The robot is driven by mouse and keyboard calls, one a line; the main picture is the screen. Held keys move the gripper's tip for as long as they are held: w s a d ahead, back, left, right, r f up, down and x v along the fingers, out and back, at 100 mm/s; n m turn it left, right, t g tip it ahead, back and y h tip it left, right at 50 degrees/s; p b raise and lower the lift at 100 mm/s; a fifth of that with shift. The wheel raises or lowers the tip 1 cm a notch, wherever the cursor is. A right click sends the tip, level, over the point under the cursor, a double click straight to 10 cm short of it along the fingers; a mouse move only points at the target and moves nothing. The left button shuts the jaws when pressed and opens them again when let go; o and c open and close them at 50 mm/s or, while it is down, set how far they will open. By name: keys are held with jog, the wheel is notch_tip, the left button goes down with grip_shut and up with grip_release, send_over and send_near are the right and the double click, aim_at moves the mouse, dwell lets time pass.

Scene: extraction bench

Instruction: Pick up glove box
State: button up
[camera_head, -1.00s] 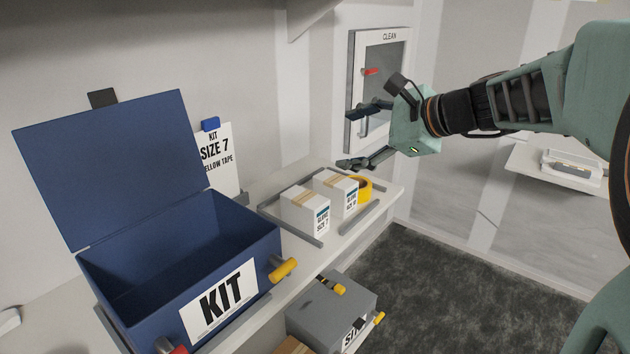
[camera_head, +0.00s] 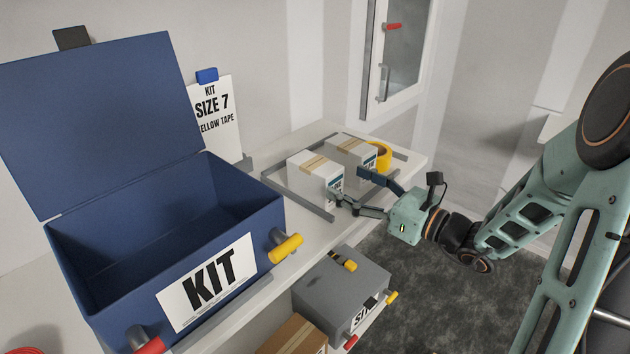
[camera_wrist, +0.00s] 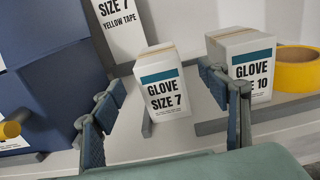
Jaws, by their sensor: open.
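Two white glove boxes with tan tape strips stand on the shelf. The box labelled "GLOVE SIZE 7" (camera_wrist: 164,86) shows in the wrist view between my open fingers; it is the nearer-left box in the head view (camera_head: 309,172). The second box (camera_wrist: 244,58), its label ending in "10", stands to the right, partly hidden by my right finger; it also shows in the head view (camera_head: 352,152). My gripper (camera_head: 362,194) is open and empty, at the shelf's front edge just in front of the boxes. Contact with either box cannot be told.
A yellow tape roll (camera_head: 382,155) sits beside the boxes. Low grey rails (camera_head: 300,203) border their spot. An open, empty blue KIT box (camera_head: 228,230) stands left. A card reading "KIT SIZE 7 YELLOW TAPE" (camera_head: 214,120) stands behind. A grey case (camera_head: 340,285) is below the shelf.

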aim_at(315, 167)
jog(key=x, duration=1)
jog(key=shift+a, duration=0.25)
jog(key=shift+c, duration=0.4)
jog(key=shift+r, duration=0.1)
jog(key=c, duration=1.4)
